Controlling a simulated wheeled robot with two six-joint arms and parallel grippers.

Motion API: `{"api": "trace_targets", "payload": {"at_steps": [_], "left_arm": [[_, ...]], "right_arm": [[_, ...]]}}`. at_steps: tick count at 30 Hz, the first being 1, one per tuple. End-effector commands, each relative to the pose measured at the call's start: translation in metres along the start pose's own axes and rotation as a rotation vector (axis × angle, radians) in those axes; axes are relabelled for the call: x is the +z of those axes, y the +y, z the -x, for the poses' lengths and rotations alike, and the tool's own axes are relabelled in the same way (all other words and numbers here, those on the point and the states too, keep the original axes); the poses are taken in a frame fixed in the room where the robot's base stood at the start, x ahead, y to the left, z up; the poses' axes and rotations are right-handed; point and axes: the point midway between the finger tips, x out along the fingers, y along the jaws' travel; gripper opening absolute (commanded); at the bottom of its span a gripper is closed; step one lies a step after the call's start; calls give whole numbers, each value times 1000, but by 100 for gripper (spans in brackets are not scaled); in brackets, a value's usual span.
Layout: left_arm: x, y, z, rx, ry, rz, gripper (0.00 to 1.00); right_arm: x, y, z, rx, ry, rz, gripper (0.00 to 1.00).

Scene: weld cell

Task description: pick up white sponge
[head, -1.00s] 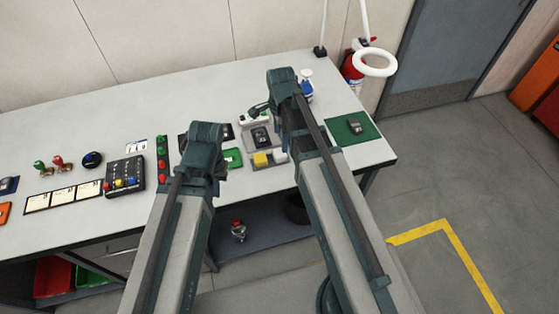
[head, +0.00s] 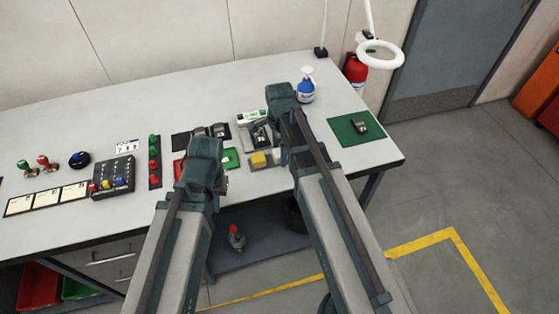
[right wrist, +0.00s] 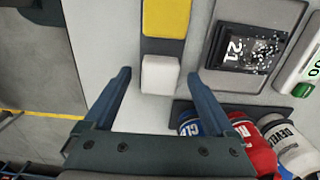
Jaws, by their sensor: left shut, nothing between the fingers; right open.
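The white sponge (right wrist: 160,75) lies beside a yellow sponge (right wrist: 166,18) on a dark strip in the right wrist view. In the head view the white sponge (head: 281,157) is mostly hidden by my right arm, and the yellow sponge (head: 259,160) shows to its left. My right gripper (right wrist: 160,80) is open and empty, with one finger on each side of the white sponge in the picture; I cannot tell its height above it. My left gripper (head: 220,182) is shut and empty near the table's front edge, its fingers barely showing.
A grey tray with a black box labelled 21 (right wrist: 244,48) lies right of the sponges. A green mat (head: 357,128) lies at the table's right end.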

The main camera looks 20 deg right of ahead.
Motion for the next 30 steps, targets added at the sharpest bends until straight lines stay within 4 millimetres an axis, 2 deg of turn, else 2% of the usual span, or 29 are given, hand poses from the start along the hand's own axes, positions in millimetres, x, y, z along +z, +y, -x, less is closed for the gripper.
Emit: {"api": "trace_targets", "payload": {"at_steps": [1, 9, 23, 24, 30], "left_arm": [[0, 1, -8, 0, 0, 0, 0], [0, 1, -6, 0, 0, 0, 0], [0, 1, -6, 0, 0, 0, 0], [0, 1, -6, 0, 0, 0, 0], [0, 0, -6, 0, 0, 0, 0]], "right_arm": [[0, 0, -8, 0, 0, 0, 90], [0, 0, -6, 0, 0, 0, 88], [0, 0, -6, 0, 0, 0, 5], [0, 0, -6, 0, 0, 0, 2], [0, 0, -6, 0, 0, 0, 2]]}}
